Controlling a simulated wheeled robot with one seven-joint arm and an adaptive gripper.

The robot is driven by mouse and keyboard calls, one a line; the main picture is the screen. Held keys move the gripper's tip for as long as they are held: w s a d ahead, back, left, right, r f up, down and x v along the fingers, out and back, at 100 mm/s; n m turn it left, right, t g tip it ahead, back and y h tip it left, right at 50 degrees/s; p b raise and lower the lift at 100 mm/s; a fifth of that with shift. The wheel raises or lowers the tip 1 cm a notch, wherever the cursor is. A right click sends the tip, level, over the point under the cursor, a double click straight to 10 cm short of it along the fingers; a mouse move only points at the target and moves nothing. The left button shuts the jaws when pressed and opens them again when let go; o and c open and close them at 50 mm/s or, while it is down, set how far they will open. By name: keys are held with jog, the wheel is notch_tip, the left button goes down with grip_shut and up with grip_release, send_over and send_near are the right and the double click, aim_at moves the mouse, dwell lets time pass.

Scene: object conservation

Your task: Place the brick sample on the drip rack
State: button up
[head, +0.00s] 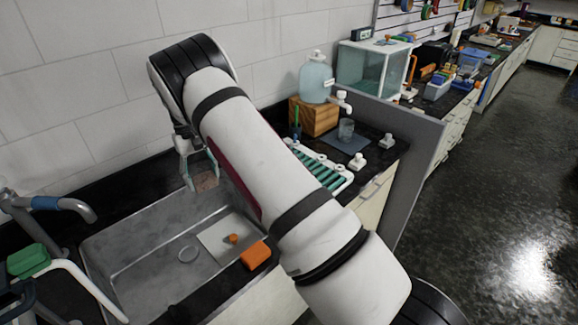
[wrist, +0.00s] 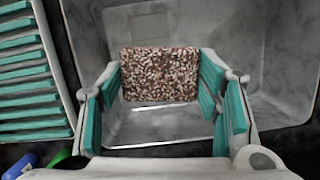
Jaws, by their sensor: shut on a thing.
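The brick sample (wrist: 159,74) is a speckled brown-and-white block. My gripper (wrist: 160,84) is shut on it, with teal pads at its left and right sides in the wrist view. In the head view my gripper (head: 198,164) holds the brick sample (head: 206,181) above the back right part of the sink; my arm hides part of this area. The drip rack (head: 322,171), with teal slats and a white frame, lies on the dark counter to the right of the sink, partly behind my arm. It also shows at the left of the wrist view (wrist: 22,73), apart from my gripper.
The metal sink (head: 140,255) holds a pale plate (head: 215,238) with a small orange item. An orange block (head: 256,255) sits on the front rim. A tap (head: 65,203) stands left.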

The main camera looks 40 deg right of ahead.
notch_tip(320, 180, down, 12)
jog(key=d+m+b, duration=0.3)
jog(key=b, duration=0.9)
jog(key=s+d+r+m+t, duration=0.3)
jog(key=s+d+m, duration=0.55)
jog(key=m, duration=0.75)
jog(key=s+d+r+m+t, duration=0.3)
jog(key=s+d+m, duration=0.6)
jog(key=m, duration=0.6)
jog(key=shift+w+d+f, duration=0.85)
jog(key=shift+w+d, duration=0.65)
jog(key=shift+d, duration=0.35)
jog(key=shift+w+d+f, duration=0.8)
jog(key=shift+w+d, duration=0.75)
jog(key=shift+d, duration=0.25)
jog(key=shift+w+d+f, duration=0.85)
jog(key=shift+w+d, duration=0.65)
jog(key=shift+d, duration=0.35)
jog(key=shift+f, duration=0.15)
